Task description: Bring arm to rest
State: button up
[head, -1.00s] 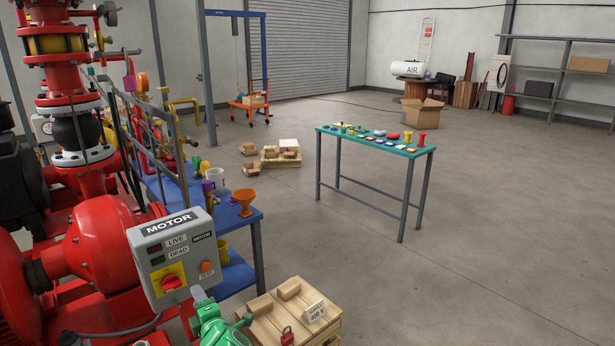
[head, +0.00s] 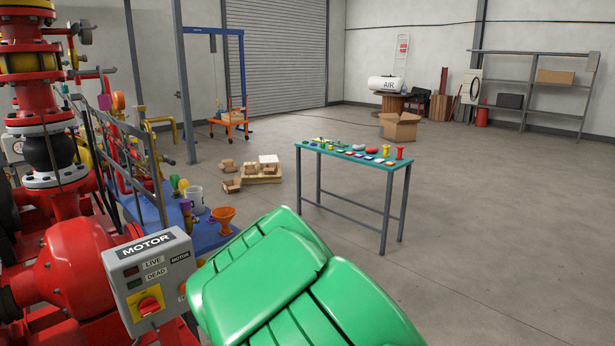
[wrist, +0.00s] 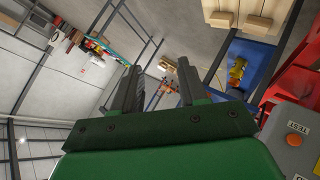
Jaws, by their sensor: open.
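My arm, a large green link (head: 290,285), fills the lower middle of the head view, in front of the blue bench and close to the motor box. My gripper (wrist: 158,75) shows in the wrist view with its two dark fingers apart and nothing between them. It points out over the floor, and the room looks tilted in that view. In the head view the fingers are not visible. The grey motor box (head: 150,285) has a red knob on a yellow plate; its right side is partly hidden by my arm.
Red pump and pipes (head: 75,260) stand at the left. The blue bench (head: 210,240) carries an orange funnel (head: 223,217) and a white mug. A teal-topped table (head: 350,155) with several small items stands mid-room. Pallet boxes (head: 260,175) lie behind. Floor at the right is clear.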

jog(key=s+a+r+m+g+y, duration=0.1)
jog(key=s+r+m+g+y, duration=0.25)
jog(key=s, duration=0.85)
jog(key=s+r+m+g+y, duration=0.1)
jog(key=s+r+m+g, duration=0.35)
jog(key=s, duration=0.75)
jog(key=s+d+g+h, duration=0.1)
jog(key=s+d+g, duration=0.1)
jog(key=s+d, duration=0.4)
jog(key=s+d+r+g+h, duration=0.1)
jog(key=s+d, duration=0.5)
jog(key=s, duration=0.8)
jog(key=shift+s+d+r+g+h, duration=0.25)
jog(key=shift+r+g+h, duration=0.1)
jog(key=shift+g, duration=0.25)
jog(key=shift+a, duration=0.1)
